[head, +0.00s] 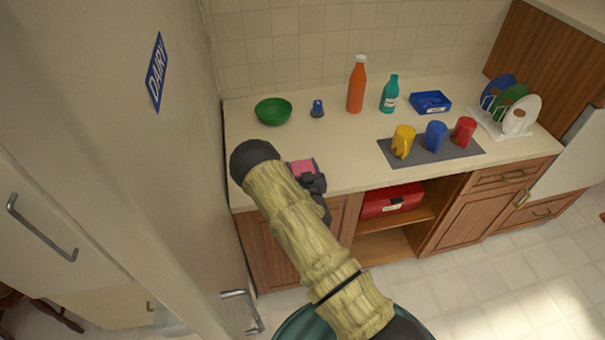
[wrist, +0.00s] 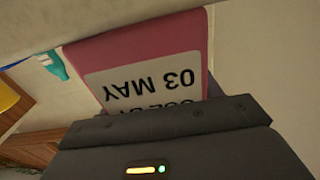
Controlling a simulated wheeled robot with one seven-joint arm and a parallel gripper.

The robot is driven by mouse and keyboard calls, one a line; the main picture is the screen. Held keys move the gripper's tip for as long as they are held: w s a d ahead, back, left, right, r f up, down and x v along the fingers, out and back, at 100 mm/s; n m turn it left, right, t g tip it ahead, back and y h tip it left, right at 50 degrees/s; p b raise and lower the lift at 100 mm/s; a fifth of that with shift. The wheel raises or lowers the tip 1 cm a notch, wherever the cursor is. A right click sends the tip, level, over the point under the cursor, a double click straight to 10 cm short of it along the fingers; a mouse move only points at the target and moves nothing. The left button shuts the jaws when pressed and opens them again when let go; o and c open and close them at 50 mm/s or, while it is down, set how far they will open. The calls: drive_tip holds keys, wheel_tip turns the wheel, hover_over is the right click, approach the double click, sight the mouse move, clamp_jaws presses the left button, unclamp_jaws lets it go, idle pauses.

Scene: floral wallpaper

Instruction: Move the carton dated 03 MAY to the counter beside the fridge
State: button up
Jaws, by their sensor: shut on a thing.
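A pink carton (wrist: 140,50) with a pale label reading 03 MAY fills the middle of the wrist view, with the print upside down. My gripper (wrist: 165,120) is shut on it. In the head view the carton (head: 302,167) shows as a small pink patch beside my gripper (head: 312,182), over the front left part of the counter (head: 355,150). My arm hides much of the carton and gripper there. I cannot tell whether the carton touches the counter. The fridge (head: 110,130), with a blue DAIRY sign (head: 156,72), stands at the left.
A green bowl (head: 273,111), a small blue-topped item (head: 317,109), an orange bottle (head: 356,85) and a teal bottle (head: 390,94) stand behind. Yellow (head: 403,141), blue (head: 435,136) and red (head: 464,131) mugs sit on a grey mat (head: 450,155). The counter between bowl and mat is clear.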

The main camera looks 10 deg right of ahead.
wheel_tip(320, 180, up, 10)
drive_tip(key=shift+r+b, duration=0.1)
drive_tip(key=shift+b, duration=1.1)
